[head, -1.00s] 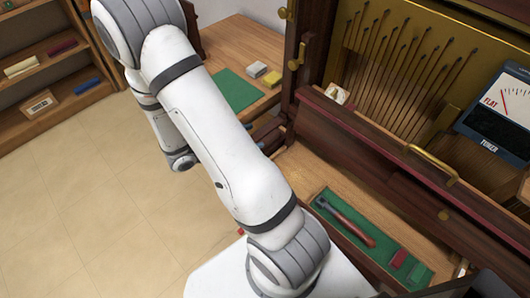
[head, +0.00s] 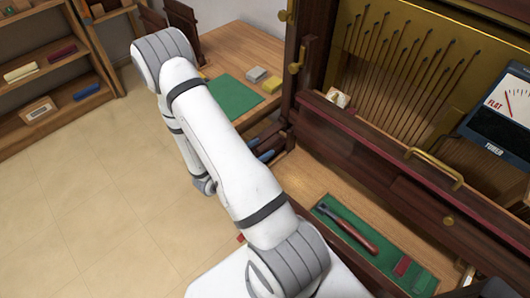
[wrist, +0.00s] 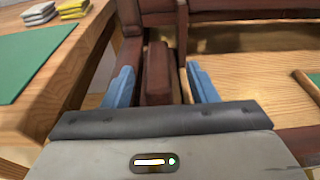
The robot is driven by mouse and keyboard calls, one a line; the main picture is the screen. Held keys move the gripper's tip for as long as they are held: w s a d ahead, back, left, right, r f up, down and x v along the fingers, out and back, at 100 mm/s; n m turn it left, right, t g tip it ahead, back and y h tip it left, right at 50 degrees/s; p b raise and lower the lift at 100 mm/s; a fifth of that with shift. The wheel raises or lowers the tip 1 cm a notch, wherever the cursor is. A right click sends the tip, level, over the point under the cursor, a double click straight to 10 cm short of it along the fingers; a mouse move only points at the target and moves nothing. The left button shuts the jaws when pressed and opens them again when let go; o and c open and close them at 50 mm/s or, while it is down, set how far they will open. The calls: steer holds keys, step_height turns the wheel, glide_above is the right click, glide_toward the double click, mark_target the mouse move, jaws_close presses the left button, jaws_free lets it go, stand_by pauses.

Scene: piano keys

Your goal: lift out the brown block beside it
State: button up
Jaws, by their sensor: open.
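A dark reddish-brown block (wrist: 157,75) stands upright in the wrist view, between the two blue fingertips of my gripper (wrist: 161,86). The fingers are apart, one on each side of the block, with a visible gap on both sides. A thin pale strip shows just right of the block. The block's lower end is hidden behind my gripper's body. In the head view my gripper (head: 262,149) is partly hidden by the arm, at the left end of the wooden case; I cannot tell the block apart from the dark wood there.
A green tray (head: 325,210) with a dark-handled tool (head: 350,232) lies on the case's ledge. A tuner (head: 502,112) is at right.

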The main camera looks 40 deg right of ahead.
steer(key=shift+x, duration=1.15)
steer(key=shift+c, duration=0.4)
jaws_close()
